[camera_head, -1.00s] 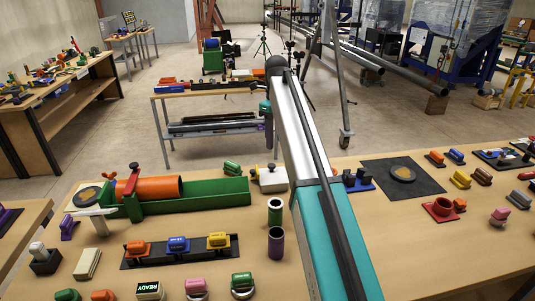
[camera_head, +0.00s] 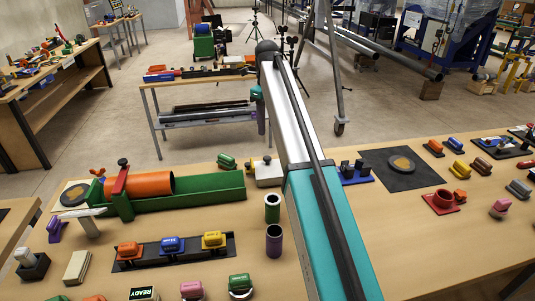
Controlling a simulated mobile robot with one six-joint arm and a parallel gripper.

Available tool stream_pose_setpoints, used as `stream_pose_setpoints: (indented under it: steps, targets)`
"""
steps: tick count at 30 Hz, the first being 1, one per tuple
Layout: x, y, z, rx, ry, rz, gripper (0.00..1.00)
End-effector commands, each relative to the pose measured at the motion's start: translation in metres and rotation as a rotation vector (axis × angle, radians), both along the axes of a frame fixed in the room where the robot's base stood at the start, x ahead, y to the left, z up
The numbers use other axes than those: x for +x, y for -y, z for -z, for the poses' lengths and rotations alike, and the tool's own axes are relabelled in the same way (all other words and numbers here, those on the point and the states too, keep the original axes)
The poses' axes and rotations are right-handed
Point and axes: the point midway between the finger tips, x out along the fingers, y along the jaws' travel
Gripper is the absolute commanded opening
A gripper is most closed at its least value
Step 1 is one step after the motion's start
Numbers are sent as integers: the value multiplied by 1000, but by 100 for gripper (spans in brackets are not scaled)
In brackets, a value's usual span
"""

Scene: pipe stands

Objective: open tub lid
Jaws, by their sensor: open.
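My arm runs from the bottom edge up to a dark joint at the top middle, and my gripper is not in view. A small white box (camera_head: 269,173) with a dark knob on top stands on the bench just left of my arm, its right side close to the arm in the picture. It may be the tub, but I cannot tell for certain, nor whether it has a separate lid. No other plain tub with a lid shows, and my arm hides part of the bench.
A green trough (camera_head: 205,192) with an orange pipe (camera_head: 150,187) lies at left. A green tube (camera_head: 272,208) and purple tube (camera_head: 274,241) stand near my arm. A black tray (camera_head: 165,253) holds coloured blocks. At right are a black mat (camera_head: 428,184) and red flanged piece (camera_head: 441,202).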

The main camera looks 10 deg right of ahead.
Motion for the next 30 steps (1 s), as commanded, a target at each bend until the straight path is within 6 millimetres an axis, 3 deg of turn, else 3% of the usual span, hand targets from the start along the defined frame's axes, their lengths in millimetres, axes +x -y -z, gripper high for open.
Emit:
stream_pose_setpoints:
  steps: [30]
  targets:
    - [-1,3,116,0,-1,3,45]
